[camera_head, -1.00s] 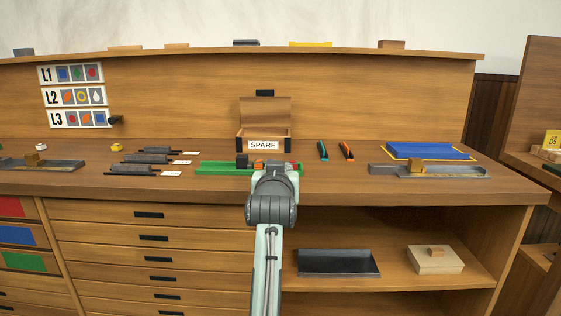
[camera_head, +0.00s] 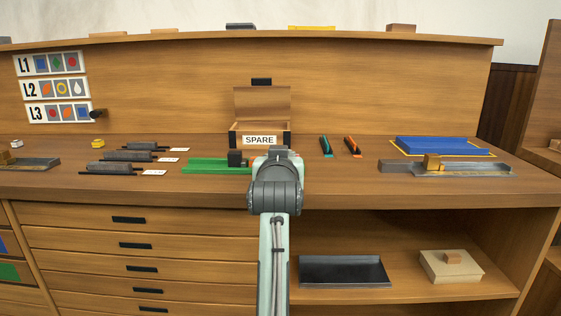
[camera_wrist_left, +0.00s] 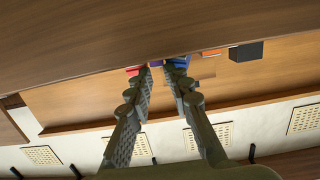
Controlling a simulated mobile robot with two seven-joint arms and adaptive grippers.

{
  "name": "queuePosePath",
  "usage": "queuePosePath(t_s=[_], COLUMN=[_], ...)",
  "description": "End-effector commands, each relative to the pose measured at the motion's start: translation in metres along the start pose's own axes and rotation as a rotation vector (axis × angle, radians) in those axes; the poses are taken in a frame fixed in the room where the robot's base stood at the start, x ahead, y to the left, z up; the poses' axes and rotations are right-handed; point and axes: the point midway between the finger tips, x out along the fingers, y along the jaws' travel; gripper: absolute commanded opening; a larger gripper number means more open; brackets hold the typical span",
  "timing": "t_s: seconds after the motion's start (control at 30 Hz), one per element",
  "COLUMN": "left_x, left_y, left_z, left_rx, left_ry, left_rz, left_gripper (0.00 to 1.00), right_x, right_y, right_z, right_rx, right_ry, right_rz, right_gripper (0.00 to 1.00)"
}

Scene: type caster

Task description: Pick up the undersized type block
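A green tray (camera_head: 205,166) lies on the bench with a black block (camera_head: 235,158) and an orange block (camera_head: 253,157) showing. My left arm and wrist hide the rest of the tray and the gripper's fingertips in the head view. In the left wrist view my left gripper (camera_wrist_left: 160,70) has its two fingers apart. Small red (camera_wrist_left: 133,70), purple (camera_wrist_left: 184,61) and blue pieces show around its tips, partly hidden by them. The black block also shows there (camera_wrist_left: 246,51). I cannot tell which block is undersized. My right gripper is not in view.
An open wooden box labelled SPARE (camera_head: 260,140) stands behind the tray. Dark rollers (camera_head: 128,155) lie to the left.

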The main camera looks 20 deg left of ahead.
Motion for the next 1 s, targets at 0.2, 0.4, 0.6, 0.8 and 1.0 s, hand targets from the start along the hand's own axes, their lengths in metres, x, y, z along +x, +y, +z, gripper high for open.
queuePosePath(t_s=[0.2, 0.4, 0.6, 0.8, 1.0], left_x=[0.0043, 0.004, 0.0034, 0.0031, 0.0028], left_y=[-0.0039, -0.0035, -0.003, -0.0028, -0.0023], left_z=[0.0143, 0.0134, 0.0102, 0.008, 0.0069], left_rx=[0.008, 0.008, 0.006, 0.006, 0.005], left_ry=[-0.031, -0.028, -0.021, -0.016, -0.014], left_rz=[-0.01, -0.009, -0.008, -0.007, -0.006], left_gripper=[0.2, 0.07, 0.0, 0.0, 0.0], right_x=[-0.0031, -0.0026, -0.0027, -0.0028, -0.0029], right_y=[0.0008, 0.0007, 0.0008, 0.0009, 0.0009], right_z=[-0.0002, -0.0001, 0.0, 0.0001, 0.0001], right_rx=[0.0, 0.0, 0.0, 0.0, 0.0], right_ry=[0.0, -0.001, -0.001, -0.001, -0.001], right_rz=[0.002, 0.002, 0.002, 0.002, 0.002], right_gripper=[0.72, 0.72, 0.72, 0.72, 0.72])
